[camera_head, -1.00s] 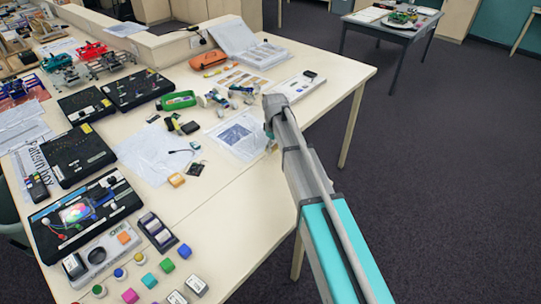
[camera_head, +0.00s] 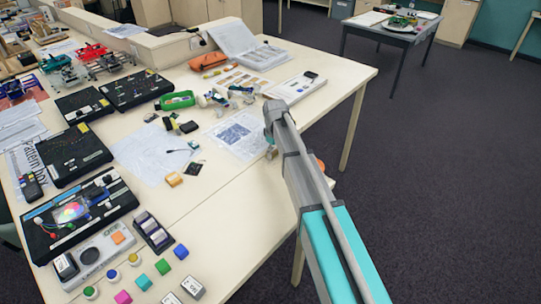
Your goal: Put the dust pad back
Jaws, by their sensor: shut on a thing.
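My arm (camera_head: 305,185) reaches in from the lower right over the table's right part, and its grey joint (camera_head: 276,112) is its highest point. My gripper does not show; the arm hides it. A small piece of orange (camera_head: 320,164) shows just right of the arm, near the table's right edge. I cannot tell what it is or whether it is held. I cannot make out for sure which thing is the dust pad. An orange square piece (camera_head: 118,237) lies on a grey tray (camera_head: 107,251) at the front left. A yellow-orange block (camera_head: 174,180) lies mid-table.
The cream table (camera_head: 215,210) is crowded on the left with black boards (camera_head: 72,155), a stamp rack (camera_head: 153,231) and coloured cubes (camera_head: 163,267). A white open case (camera_head: 235,42) is at the back. The table's front right is bare. A grey table (camera_head: 385,32) stands apart behind.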

